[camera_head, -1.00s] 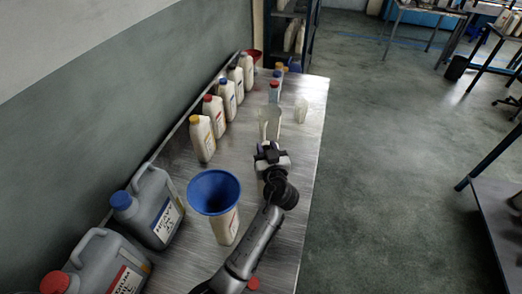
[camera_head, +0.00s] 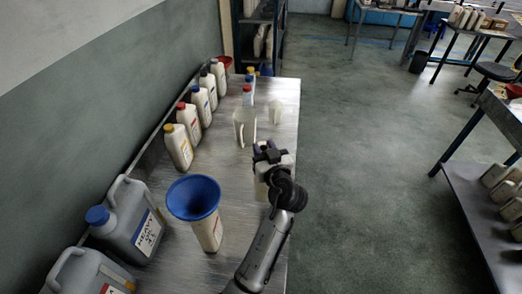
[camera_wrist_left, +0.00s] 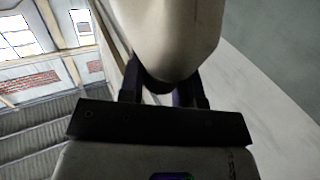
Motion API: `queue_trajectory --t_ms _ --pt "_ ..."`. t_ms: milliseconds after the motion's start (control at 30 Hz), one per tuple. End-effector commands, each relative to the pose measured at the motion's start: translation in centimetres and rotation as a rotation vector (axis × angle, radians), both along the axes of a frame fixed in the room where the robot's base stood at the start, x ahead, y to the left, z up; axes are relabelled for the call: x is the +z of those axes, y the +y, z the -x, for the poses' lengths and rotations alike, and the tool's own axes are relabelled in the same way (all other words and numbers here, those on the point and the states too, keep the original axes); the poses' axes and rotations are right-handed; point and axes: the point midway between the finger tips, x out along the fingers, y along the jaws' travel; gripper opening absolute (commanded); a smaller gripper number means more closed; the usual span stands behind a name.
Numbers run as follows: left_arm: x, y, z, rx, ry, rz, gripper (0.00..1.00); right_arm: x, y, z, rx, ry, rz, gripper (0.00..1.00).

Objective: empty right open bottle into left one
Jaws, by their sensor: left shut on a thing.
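The left bottle, a cream bottle (camera_head: 208,234), stands upright on the metal table with a blue funnel (camera_head: 194,197) in its mouth. My left gripper (camera_head: 268,156) is right of and beyond the funnel, shut on a cream bottle (camera_head: 261,184) that is mostly hidden behind the gripper and wrist. In the left wrist view this held bottle (camera_wrist_left: 168,35) fills the top middle between the fingers (camera_wrist_left: 160,90). Its mouth and its contents cannot be seen. My right gripper is not in view.
Grey canisters (camera_head: 128,225) stand at the near left. A row of capped bottles (camera_head: 179,148) lines the wall side. A clear jug (camera_head: 244,127) and a small beaker (camera_head: 276,112) stand beyond my gripper. The table (camera_head: 285,100) ends at the right over open floor.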

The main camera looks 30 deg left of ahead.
Motion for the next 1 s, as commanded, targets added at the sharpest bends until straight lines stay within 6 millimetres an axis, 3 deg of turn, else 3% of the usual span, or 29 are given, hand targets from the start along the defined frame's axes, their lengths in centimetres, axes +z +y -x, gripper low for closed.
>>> queue_trajectory --t_ms 667,867,1000 --pt "0.7 -0.4 -0.1 0.0 -0.003 -0.001 0.0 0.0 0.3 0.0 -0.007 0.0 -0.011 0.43" --pt "1.6 0.2 -0.5 -0.063 -0.002 -0.003 0.0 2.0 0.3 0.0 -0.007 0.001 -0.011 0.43" --pt "2.6 0.8 -0.9 -0.174 -0.001 -0.004 0.0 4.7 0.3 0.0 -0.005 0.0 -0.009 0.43"
